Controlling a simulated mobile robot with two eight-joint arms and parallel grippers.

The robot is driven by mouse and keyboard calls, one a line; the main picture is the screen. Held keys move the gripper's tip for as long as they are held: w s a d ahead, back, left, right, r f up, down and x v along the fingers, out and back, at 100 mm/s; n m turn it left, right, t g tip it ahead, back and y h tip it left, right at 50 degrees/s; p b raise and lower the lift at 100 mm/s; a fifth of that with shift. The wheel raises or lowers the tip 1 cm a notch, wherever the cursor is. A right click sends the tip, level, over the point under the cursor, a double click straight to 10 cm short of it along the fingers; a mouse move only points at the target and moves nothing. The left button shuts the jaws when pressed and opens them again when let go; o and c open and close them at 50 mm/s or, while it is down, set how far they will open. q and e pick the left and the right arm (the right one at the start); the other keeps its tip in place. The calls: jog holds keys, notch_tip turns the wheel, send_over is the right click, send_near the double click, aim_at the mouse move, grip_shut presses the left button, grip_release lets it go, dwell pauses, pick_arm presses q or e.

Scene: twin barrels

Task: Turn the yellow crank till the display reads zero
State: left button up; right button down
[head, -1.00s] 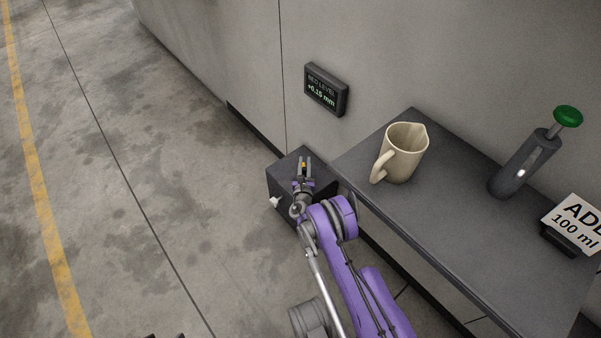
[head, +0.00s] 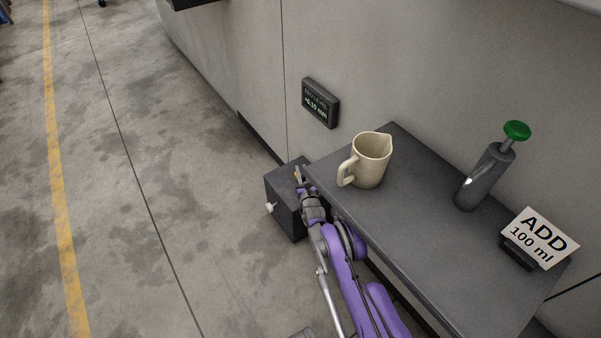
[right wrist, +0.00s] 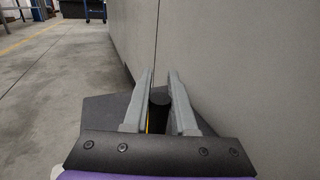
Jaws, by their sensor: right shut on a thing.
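The yellow crank (head: 296,170) shows only as a small yellow piece on top of a dark box (head: 284,203). My right gripper (head: 300,173) is at the crank from above the box and is shut on it. In the right wrist view a dark round handle (right wrist: 160,97) stands between the two fingers, with a thin yellow strip (right wrist: 149,122) beside it; my gripper hides most of the crank. The display (head: 320,103) on the wall is small and blurred; it seems to read about +0.10 mm under "BED LEVEL". My left gripper is not in view.
A grey shelf (head: 420,215) is just right of the box and my right arm. It carries a beige jug (head: 371,160), a dark cylinder with a green knob (head: 484,178) and an "ADD 100 ml" sign (head: 540,237). The floor on the left is clear.

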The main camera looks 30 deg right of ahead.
dwell(0.4)
jog(key=c, duration=0.7)
grip_release()
jog(key=shift+w, duration=0.1)
jog(key=shift+c, duration=0.2)
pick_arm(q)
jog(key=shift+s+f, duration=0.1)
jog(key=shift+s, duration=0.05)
pick_arm(e)
jog(key=shift+a, duration=0.1)
